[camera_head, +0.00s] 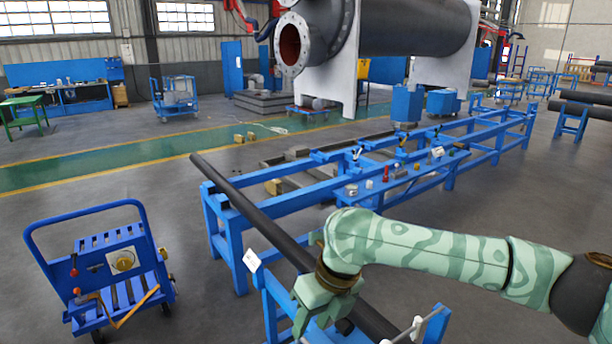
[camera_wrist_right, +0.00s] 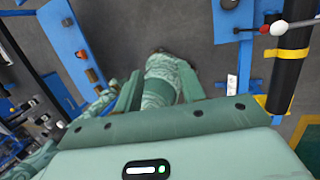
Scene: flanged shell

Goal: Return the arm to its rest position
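My right arm, pale green with darker wavy patches, reaches in from the right in the head view. Its gripper (camera_head: 318,316) hangs downward over the near end of a long dark pipe (camera_head: 245,207) and hides part of it. Whether it touches the pipe cannot be told. In the right wrist view the two fingers (camera_wrist_right: 160,92) stand apart, with a patterned green part of my own body showing between them. I see no workpiece clamped between them. My left gripper is not in view.
A blue trestle frame (camera_head: 232,240) carries the pipe. A long blue rack (camera_head: 470,140) with small parts on a shelf stands behind. A blue cart (camera_head: 128,228) stands at the left. A large flanged vessel (camera_head: 415,28) rests on white supports behind. Grey floor at centre left is clear.

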